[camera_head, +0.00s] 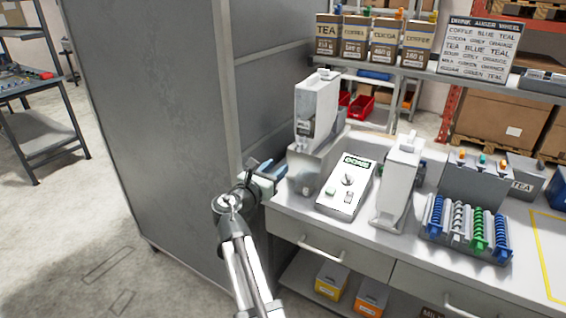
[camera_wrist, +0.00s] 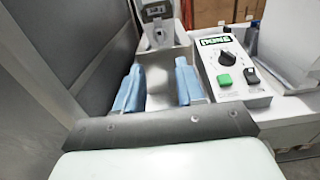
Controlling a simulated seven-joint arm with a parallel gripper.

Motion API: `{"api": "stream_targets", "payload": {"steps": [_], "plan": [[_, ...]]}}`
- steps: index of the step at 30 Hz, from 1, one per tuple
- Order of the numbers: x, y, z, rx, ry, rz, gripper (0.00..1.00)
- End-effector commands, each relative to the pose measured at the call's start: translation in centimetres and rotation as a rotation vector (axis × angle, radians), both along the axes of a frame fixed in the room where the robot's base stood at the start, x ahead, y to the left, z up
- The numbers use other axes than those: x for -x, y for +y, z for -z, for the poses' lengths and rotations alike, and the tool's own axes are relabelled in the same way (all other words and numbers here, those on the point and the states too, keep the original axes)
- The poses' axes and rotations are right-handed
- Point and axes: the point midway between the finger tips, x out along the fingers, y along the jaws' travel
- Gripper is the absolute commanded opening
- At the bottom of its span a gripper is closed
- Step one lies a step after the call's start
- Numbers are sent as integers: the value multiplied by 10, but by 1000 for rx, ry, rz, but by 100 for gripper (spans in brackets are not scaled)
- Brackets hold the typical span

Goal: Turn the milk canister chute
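No canister in view carries a readable milk label. A pale canister (camera_head: 318,105) stands on a grey base (camera_head: 314,160) at the left end of the counter. Its lower part shows at the top of the wrist view (camera_wrist: 155,12), with a dark opening and a spout below. My gripper (camera_head: 268,168) is at the counter's left edge, in front of this base. In the wrist view its blue fingers (camera_wrist: 157,75) are apart with nothing between them, pointing toward the base. I cannot tell whether they touch it. A second white canister (camera_head: 398,180) stands further right.
A control box (camera_head: 346,189) with a knob and buttons sits right of the base. A tall grey cabinet (camera_head: 150,110) stands close on the left. A rack of coloured coils (camera_head: 468,228) is at right. An order sign (camera_head: 481,48) and labelled boxes stand on the shelf.

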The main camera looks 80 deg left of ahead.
Motion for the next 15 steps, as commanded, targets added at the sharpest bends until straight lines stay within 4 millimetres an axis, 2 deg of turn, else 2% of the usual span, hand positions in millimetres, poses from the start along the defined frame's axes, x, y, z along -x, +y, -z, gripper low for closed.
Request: {"api": "stream_targets", "payload": {"steps": [6, 15], "plan": [[11, -12, 0, 0, 0, 1, 38], [13, -13, 0, 0, 0, 1, 38]]}}
